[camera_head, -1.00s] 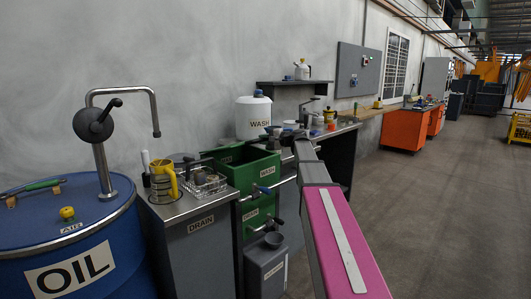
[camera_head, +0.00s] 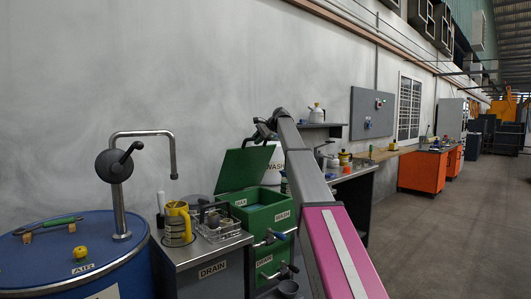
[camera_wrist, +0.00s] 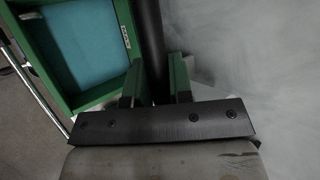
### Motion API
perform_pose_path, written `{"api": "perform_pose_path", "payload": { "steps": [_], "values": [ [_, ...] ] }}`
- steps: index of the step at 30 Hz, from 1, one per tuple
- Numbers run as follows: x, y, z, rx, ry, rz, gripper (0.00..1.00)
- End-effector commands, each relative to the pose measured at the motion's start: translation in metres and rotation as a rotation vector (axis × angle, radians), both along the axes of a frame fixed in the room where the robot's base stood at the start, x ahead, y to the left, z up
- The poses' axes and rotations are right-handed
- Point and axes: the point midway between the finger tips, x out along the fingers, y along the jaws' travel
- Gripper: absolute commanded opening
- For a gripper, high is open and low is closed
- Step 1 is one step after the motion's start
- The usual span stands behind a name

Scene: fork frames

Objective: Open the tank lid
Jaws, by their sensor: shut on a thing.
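The green wash tank (camera_head: 268,222) stands right of the drain counter. Its green lid (camera_head: 240,170) is raised and tilted up at the back left, leaving the tank open. The wrist view shows the tank's green rim (camera_wrist: 92,98) around a blue-green interior (camera_wrist: 85,45). My gripper (camera_wrist: 155,85) has its two green fingers on either side of a dark, narrow bar (camera_wrist: 151,35), seemingly part of the lid seen edge-on. In the head view my gripper (camera_head: 262,130) is at the lid's upper right corner, small and partly merged with my arm.
A blue oil drum (camera_head: 60,255) with a crank pump (camera_head: 118,165) stands at the left. A yellow jug (camera_head: 177,222) and wire basket stand on the drain counter (camera_head: 200,258). A white wash bottle (camera_head: 275,165) is behind the lid. The wall is close behind; the floor right is clear.

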Motion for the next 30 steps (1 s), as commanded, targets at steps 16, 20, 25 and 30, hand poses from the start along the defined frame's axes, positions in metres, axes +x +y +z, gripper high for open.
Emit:
{"api": "perform_pose_path", "payload": {
  "steps": [16,20,25,30],
  "values": [
    [0.056,0.039,0.028,0.006,-0.007,-0.002,0.0],
    [0.057,0.041,0.029,0.006,-0.007,-0.002,0.0],
    [0.056,0.041,0.028,0.006,-0.007,-0.002,0.0],
    [0.056,0.041,0.028,0.005,-0.008,-0.001,0.34]
  ]
}}
